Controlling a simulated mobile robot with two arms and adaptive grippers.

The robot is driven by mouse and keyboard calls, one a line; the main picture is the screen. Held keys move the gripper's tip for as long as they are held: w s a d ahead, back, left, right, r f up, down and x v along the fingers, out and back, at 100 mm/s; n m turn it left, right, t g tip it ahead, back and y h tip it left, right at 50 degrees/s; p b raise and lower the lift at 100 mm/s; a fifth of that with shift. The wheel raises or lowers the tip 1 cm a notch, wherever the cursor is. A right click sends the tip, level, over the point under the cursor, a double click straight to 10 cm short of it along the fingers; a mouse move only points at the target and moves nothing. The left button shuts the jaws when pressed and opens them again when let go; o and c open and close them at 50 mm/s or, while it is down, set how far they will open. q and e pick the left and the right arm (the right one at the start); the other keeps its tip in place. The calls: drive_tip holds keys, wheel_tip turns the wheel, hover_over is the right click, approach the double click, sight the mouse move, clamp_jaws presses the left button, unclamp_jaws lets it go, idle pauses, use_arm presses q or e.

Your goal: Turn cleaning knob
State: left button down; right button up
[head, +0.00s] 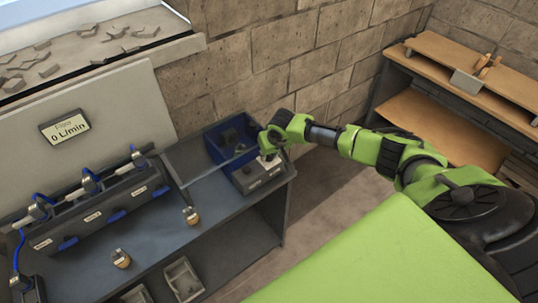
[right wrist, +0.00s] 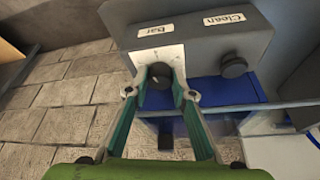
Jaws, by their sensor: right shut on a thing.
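A grey control box (right wrist: 195,45) with two labels, "Bar" and "Clean", fills the top of the right wrist view. The Clean knob (right wrist: 233,66), black and round, sits free below the "Clean" label. Another black knob (right wrist: 159,79) is on a white dial plate below the "Bar" label. My right gripper (right wrist: 160,72) has its fingers closed around this Bar-side knob, with the Clean knob to the right of it. In the head view my right gripper (head: 268,156) is at the box on the bench's right end, partly hiding its knobs. My left gripper is not in view.
A blue bin (head: 230,137) stands behind the box. The dark bench (head: 218,205) holds brass-coloured fittings (head: 191,215) and a rack (head: 100,205) with blue hoses. A display (head: 65,127) reads 0 L/min. A wooden shelf (head: 440,125) stands at right.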

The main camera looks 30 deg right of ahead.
drive_tip(key=n+y+b, duration=0.1)
drive_tip(key=n, duration=0.2)
drive_tip(key=shift+d+f, duration=0.15)
drive_tip(key=shift+n+y+b, duration=0.4)
drive_tip(key=shift+n+b, duration=0.3)
drive_tip(key=shift+n, duration=0.1)
drive_tip(key=n+g+y+b, duration=0.1)
drive_tip(key=n+b, duration=0.3)
drive_tip(key=n+g+y+b, duration=0.1)
drive_tip(key=n+b, duration=0.2)
drive_tip(key=b, duration=0.1)
drive_tip(key=n+y+b, duration=0.1)
drive_tip(key=n+b, duration=0.3)
drive_tip(key=b, duration=0.1)
drive_tip(key=shift+w+d+n+g, duration=0.25)
drive_tip(key=shift+w+n+g, duration=0.05)
drive_tip(key=shift+g, duration=0.1)
drive_tip(key=shift+n+g+b, duration=0.4)
drive_tip(key=shift+n+b, duration=0.7)
drive_tip(key=shift+n, duration=0.1)
drive_tip(key=shift+d, duration=0.1)
